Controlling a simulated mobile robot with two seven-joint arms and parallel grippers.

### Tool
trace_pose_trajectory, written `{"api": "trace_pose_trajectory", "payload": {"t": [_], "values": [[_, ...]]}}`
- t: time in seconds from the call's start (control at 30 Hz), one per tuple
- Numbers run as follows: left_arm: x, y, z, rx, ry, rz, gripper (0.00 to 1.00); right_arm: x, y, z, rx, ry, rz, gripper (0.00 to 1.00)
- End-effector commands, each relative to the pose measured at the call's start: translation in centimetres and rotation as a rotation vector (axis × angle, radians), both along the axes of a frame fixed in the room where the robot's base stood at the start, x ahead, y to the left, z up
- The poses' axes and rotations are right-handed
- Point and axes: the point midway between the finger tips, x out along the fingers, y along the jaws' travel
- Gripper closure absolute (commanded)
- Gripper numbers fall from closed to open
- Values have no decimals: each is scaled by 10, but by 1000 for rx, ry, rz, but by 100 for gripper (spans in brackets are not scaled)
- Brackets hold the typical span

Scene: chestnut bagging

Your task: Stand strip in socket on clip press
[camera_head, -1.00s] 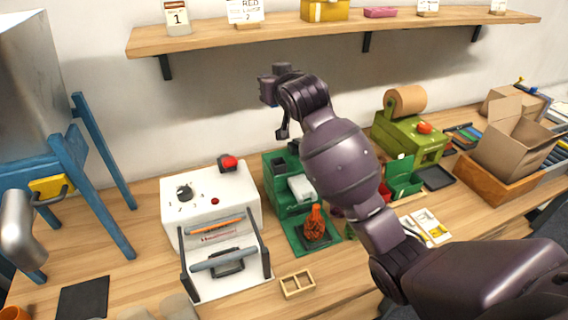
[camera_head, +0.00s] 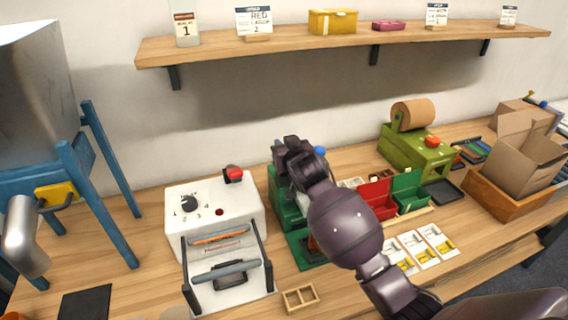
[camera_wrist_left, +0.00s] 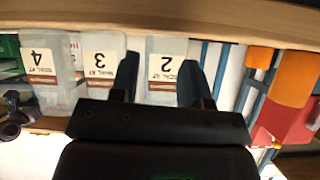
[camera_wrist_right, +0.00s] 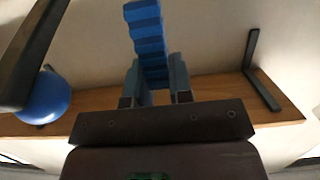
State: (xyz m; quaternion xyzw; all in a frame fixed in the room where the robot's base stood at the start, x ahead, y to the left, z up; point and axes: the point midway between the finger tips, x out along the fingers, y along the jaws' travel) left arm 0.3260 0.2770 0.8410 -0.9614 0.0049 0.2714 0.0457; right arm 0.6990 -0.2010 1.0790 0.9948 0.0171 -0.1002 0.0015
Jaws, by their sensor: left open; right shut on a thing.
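The strip (camera_wrist_right: 150,30) is blue and ridged, and it shows in the right wrist view. My right gripper (camera_wrist_right: 153,88) is shut on one end of it, and the strip sticks out away from the jaws. In the head view my right gripper (camera_head: 290,148) hangs over the green press (camera_head: 283,207), and the strip cannot be made out. My arm covers much of the press; its socket is not visible. A blue ball knob (camera_head: 320,151) shows beside the gripper, and in the right wrist view (camera_wrist_right: 42,98). My left gripper (camera_wrist_left: 158,78) is open and appears empty.
A white machine (camera_head: 212,215) stands left of the press. Right of it are a red bin (camera_head: 377,197), white cards (camera_head: 412,247) and a green roll dispenser (camera_head: 418,152). A wall shelf (camera_head: 350,42) runs above. Labelled clear containers (camera_wrist_left: 165,65) show around my left gripper.

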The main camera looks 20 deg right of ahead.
Motion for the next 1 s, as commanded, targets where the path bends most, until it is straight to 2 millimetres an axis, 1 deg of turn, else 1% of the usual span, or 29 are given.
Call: {"api": "trace_pose_trajectory", "payload": {"t": [0.03,0.17,0.27,0.4,0.5,1.0], "values": [[0,0,0,0,0,0,57,0,0,-7,1,2,0,100],[0,0,0,0,0,0,57,0,0,-14,0,0,0,100],[0,0,0,0,-1,0,57,0,0,-22,-1,1,0,100],[0,0,-1,0,-2,0,57,0,0,-43,1,3,0,100],[1,0,-2,0,-2,0,57,0,0,-53,1,2,0,100],[3,-1,-2,0,-6,-2,57,0,0,-60,1,-1,0,100]]}}
